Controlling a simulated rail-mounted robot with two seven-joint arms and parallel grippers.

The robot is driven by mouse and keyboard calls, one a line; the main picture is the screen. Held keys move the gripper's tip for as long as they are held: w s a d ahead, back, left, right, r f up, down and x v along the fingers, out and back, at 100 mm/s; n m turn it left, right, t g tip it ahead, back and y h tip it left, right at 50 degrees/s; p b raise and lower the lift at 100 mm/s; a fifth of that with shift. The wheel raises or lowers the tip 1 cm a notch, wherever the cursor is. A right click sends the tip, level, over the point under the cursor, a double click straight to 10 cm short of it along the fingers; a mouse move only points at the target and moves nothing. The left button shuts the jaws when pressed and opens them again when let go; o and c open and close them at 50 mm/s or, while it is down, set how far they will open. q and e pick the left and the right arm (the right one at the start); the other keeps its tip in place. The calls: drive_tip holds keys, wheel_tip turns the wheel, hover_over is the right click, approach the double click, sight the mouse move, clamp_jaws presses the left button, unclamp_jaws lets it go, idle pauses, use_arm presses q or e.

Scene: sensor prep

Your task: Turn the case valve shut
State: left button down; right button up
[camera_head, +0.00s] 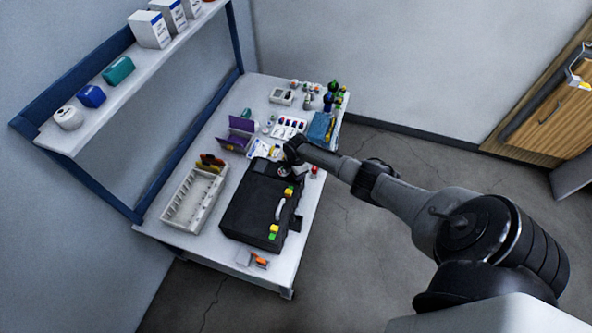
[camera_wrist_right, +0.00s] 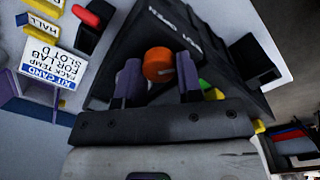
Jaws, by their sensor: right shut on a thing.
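The black case (camera_head: 250,208) lies on the white table, with a pale handle and yellow-green latches along its right side. In the right wrist view the case (camera_wrist_right: 205,22) fills the middle, with white lettering on its surface. The orange round valve knob (camera_wrist_right: 158,64) sits between the two purple-grey fingers of my right gripper (camera_wrist_right: 158,80), which is shut on it. In the head view my right gripper (camera_head: 295,168) is at the case's far right corner, where the arm hides the knob. My left gripper is in neither view.
A white divided tray (camera_head: 178,224) stands left of the case, and a purple holder (camera_head: 238,134) stands behind it. A sign card (camera_wrist_right: 50,75) is near the gripper. A small orange item (camera_head: 260,262) lies at the table's front. Bottles (camera_head: 330,98) stand at the back.

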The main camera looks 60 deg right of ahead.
drive_tip(key=shift+m+p, duration=0.45)
drive_tip(key=shift+m, duration=1.15)
drive_tip(key=shift+m, duration=0.3)
drive_tip(key=o, duration=0.9)
drive_tip(key=shift+r, duration=0.35)
drive_tip(key=shift+s+a+r+p, duration=0.1)
drive_tip(key=shift+r+p, duration=1.1)
drive_tip(key=shift+r, duration=2.1)
drive_tip(key=shift+s+a+r+p, duration=0.1)
drive_tip(key=shift+r+p, duration=1.1)
drive_tip(key=shift+r, duration=2.05)
